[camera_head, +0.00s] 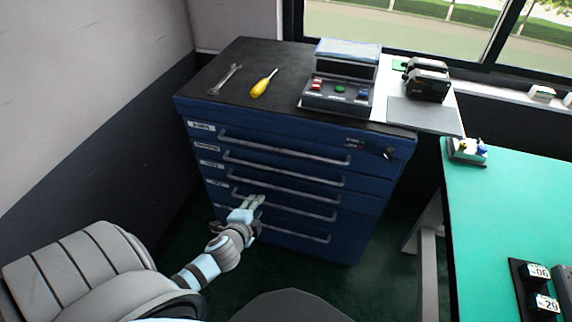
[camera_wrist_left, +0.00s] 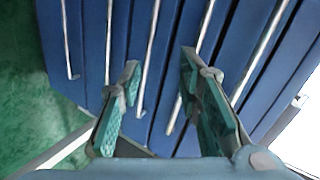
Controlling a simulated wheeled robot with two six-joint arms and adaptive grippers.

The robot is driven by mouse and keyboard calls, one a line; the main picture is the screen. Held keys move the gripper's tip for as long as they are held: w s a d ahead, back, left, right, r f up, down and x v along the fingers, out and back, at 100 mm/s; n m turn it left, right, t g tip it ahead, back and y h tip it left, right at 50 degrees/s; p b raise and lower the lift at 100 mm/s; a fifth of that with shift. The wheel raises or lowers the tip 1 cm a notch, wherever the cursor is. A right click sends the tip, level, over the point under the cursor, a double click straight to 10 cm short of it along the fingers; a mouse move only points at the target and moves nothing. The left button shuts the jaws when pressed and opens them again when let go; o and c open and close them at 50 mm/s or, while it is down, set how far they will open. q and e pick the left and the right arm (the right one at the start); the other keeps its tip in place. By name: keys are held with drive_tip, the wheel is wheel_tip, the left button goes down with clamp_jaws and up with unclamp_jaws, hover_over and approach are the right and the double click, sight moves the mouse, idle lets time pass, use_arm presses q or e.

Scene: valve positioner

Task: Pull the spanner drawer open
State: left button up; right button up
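A blue drawer cabinet (camera_head: 285,190) stands ahead, with several shut drawers and long grey bar handles. Its small white labels are too blurred to read, so I cannot tell which drawer is the spanner one. My left gripper (camera_head: 254,201) is at the cabinet's front, by the handle of a lower drawer (camera_head: 285,205). In the left wrist view the left gripper (camera_wrist_left: 160,72) is open, its two fingers apart and pointing at the drawer fronts. One bar handle (camera_wrist_left: 149,60) runs between the fingers in the picture; contact cannot be told. My right gripper is not in view.
On the cabinet's black top lie a spanner (camera_head: 225,80) and a yellow screwdriver (camera_head: 264,83), beside a grey device with coloured buttons (camera_head: 338,92). A green-topped table (camera_head: 510,210) stands at the right. A wall (camera_head: 90,80) rises at the left. Dark green floor shows before the cabinet.

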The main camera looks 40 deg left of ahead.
sight(280, 149)
use_arm(q)
drive_tip(key=w+r+m+t+b, duration=0.1)
drive_tip(key=w+r+m+t, duration=0.25)
drive_tip(key=r, duration=0.75)
drive_tip(key=shift+n+y, duration=0.3)
drive_tip(key=shift+n, duration=0.05)
drive_tip(key=x, duration=0.4)
drive_tip(key=b+x, duration=0.1)
drive_tip(key=x, duration=0.4)
drive_tip(key=d+b+x, duration=0.1)
drive_tip(key=x, duration=0.3)
drive_tip(key=shift+w+a+f, duration=0.1)
drive_tip(key=shift+w, duration=0.4)
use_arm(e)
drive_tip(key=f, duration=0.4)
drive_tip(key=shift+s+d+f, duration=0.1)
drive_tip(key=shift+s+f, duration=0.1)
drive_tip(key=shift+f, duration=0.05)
use_arm(q)
drive_tip(key=shift+c, duration=0.5)
clamp_jaws()
